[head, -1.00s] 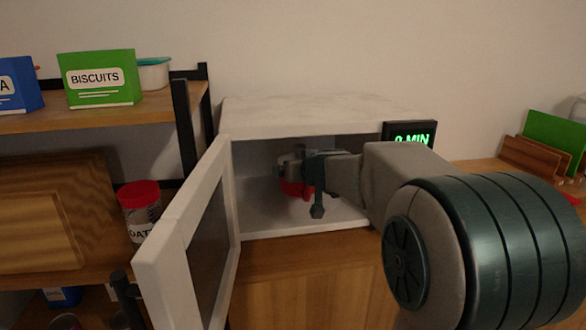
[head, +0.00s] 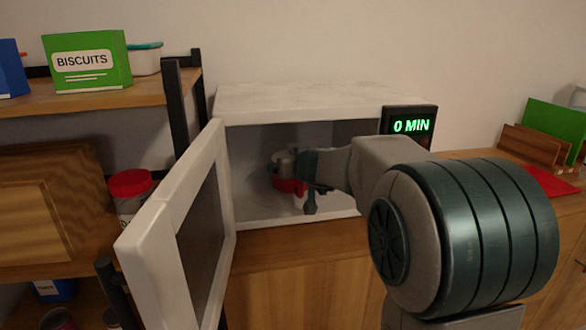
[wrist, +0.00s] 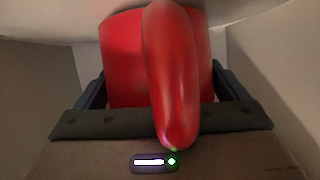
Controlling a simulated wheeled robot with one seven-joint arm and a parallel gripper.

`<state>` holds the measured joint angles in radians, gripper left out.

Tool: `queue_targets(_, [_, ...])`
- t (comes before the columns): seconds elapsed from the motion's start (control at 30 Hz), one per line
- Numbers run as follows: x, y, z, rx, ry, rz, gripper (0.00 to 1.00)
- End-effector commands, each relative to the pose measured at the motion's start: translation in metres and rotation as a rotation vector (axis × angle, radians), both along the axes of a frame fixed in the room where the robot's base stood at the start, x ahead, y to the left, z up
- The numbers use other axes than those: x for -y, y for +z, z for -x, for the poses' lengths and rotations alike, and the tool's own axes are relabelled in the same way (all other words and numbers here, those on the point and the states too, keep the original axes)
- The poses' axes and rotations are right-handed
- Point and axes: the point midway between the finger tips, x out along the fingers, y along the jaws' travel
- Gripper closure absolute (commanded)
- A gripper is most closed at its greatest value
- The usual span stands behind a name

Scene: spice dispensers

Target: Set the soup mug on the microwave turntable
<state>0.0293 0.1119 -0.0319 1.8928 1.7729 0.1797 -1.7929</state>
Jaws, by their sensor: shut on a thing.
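The red soup mug (wrist: 122,60) fills the middle of the wrist view, its thick handle toward the camera. My gripper (head: 292,172) is inside the open microwave (head: 300,103) and is shut on the mug. In the head view only part of the red mug (head: 290,187) shows, mostly covered by my gripper. The turntable cannot be made out, so I cannot tell whether the mug touches it.
The microwave door (head: 180,235) stands open at the left. A lit display (head: 410,126) reads 0 MIN. Shelves at the left hold a green biscuits box (head: 88,60) and a red-lidded jar (head: 130,186). A red flat item (head: 552,181) lies at the right.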

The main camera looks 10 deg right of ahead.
Motion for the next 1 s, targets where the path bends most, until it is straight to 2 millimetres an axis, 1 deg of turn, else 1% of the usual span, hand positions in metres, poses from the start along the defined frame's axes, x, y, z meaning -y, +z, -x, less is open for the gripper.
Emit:
queue_targets(0.07, [0.0,0.002,0.0,0.003,0.0,0.0,0.54])
queue_targets(0.2, [0.0,-0.002,0.0,0.003,0.0,0.001,0.54])
queue_targets(0.23, [0.0,-0.002,0.0,0.0,0.0,0.001,0.0])
queue_targets(0.47, [0.0,-0.002,0.0,0.0,0.0,0.0,0.0])
queue_targets(0.6, [0.0,0.003,0.002,0.001,0.0,0.0,0.0])
queue_targets(0.77, [0.003,0.011,0.023,0.001,-0.001,0.001,0.0])
queue_targets(1.0, [0.008,0.03,0.064,0.002,0.0,0.001,0.0])
